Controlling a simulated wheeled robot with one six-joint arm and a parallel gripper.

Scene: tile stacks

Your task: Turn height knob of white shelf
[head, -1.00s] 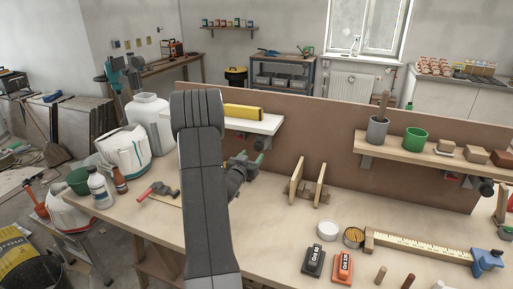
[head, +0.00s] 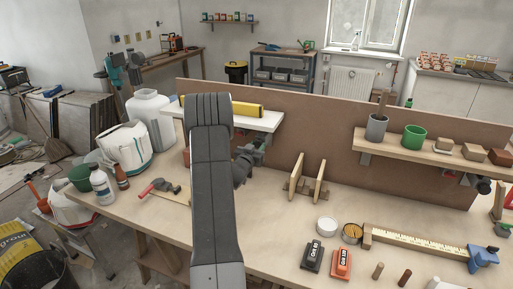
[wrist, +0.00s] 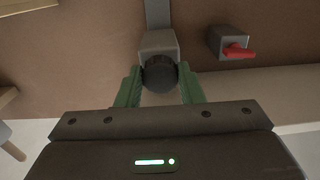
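The white shelf (head: 268,123) is fixed to the brown back panel, with a yellow spirit level (head: 247,109) on it. My gripper (head: 260,147) is just below the shelf, partly hidden behind my arm. In the wrist view, the dark round height knob (wrist: 160,74) sits on a grey block on a vertical rail. The green fingers of my gripper (wrist: 160,88) stand on both sides of the knob, with a narrow gap visible at each side. A red lever (wrist: 238,51) on a grey block is to the right of the knob.
A wooden shelf (head: 433,147) with pots and blocks is on the right of the panel. A wooden rack (head: 307,184) stands on the workbench (head: 275,215) right of my arm.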

